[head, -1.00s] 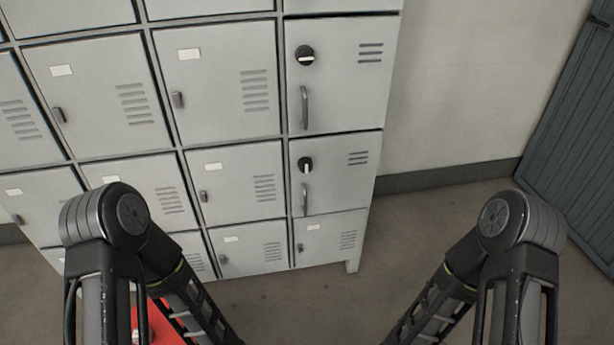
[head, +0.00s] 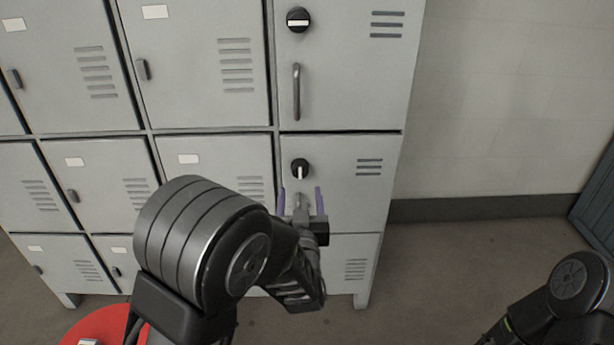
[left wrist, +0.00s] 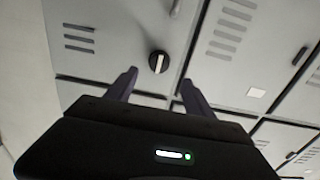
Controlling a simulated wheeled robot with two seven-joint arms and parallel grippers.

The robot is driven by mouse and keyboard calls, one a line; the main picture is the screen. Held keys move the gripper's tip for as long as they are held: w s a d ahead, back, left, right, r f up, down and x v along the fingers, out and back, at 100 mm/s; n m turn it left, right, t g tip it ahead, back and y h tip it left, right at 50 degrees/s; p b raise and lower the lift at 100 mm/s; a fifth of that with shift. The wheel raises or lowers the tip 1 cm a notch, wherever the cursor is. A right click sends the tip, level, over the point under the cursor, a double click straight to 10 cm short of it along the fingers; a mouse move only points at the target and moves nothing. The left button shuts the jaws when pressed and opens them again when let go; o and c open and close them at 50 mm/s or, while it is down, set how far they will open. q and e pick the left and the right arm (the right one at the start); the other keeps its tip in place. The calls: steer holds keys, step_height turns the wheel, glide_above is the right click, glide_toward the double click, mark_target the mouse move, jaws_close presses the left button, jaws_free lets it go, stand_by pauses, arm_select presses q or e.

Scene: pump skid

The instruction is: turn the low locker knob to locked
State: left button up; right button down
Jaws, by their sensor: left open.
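The low locker knob (head: 300,169) is a round black knob with a white bar, on the lower of the two doors with knobs. In the head view its bar stands about upright. My left gripper (head: 302,190) is open just below and in front of the knob, its two purple fingers apart and nothing between them. In the left wrist view the knob (left wrist: 158,62) lies beyond the fingertips, roughly between them, and looks clear of both. The low door's handle is mostly hidden behind my left gripper. My right gripper is out of view; only part of the right arm shows.
The upper knob (head: 298,20) has its bar level, with a long handle (head: 296,92) below it. Grey lockers (head: 205,75) fill the left. A red round thing (head: 98,328) is at the lower left. Floor right of the lockers is clear.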

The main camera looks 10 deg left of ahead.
mark_target(300, 174)
arm_select(q)
steer(key=shift+w+d+f, duration=0.1)
steer(key=shift+b+x, duration=0.45)
steer(key=shift+x, duration=3.45)
jaws_close()
